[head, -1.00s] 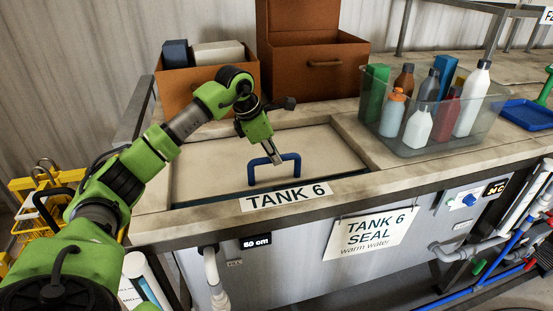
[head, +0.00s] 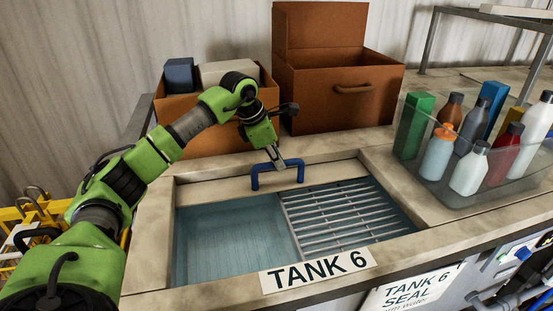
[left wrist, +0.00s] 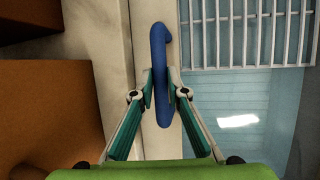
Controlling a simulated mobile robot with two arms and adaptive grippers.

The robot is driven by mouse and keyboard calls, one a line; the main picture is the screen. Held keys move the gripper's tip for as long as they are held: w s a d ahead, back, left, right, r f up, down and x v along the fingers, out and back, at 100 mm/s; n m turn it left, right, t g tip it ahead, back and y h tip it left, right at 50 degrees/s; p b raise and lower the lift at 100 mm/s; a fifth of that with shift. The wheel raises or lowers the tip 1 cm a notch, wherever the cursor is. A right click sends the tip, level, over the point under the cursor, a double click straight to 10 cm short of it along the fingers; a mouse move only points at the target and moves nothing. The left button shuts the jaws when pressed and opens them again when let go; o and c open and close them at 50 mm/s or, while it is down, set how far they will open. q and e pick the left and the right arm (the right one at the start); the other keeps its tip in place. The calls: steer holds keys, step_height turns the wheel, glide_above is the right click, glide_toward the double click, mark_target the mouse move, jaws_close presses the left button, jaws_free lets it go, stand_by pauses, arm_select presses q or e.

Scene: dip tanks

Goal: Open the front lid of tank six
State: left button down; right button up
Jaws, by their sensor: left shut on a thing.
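Tank six (head: 160,245) stands in front of me, with a "TANK 6" label (head: 318,271) on its front rim. Its lid (head: 215,190) is pushed back to a strip at the rear, and the opening shows water (head: 235,240) on the left and a slatted metal grid (head: 350,215) on the right. The blue lid handle (head: 278,172) stands on that strip. My left gripper (head: 277,165) is shut on the blue handle. In the left wrist view the fingers (left wrist: 160,88) close on both sides of the handle (left wrist: 159,60). My right gripper is not in view.
A clear bin (head: 470,195) with several bottles stands on the counter to the right. Behind the tank are an open brown box (head: 335,95) and a lower box (head: 180,110) with blocks in it. A yellow rack (head: 35,225) is at the far left.

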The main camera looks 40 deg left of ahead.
arm_select(q)
steer(key=c, duration=2)
jaws_free()
steer(key=shift+d, duration=0.15)
steer(key=v, duration=1.2)
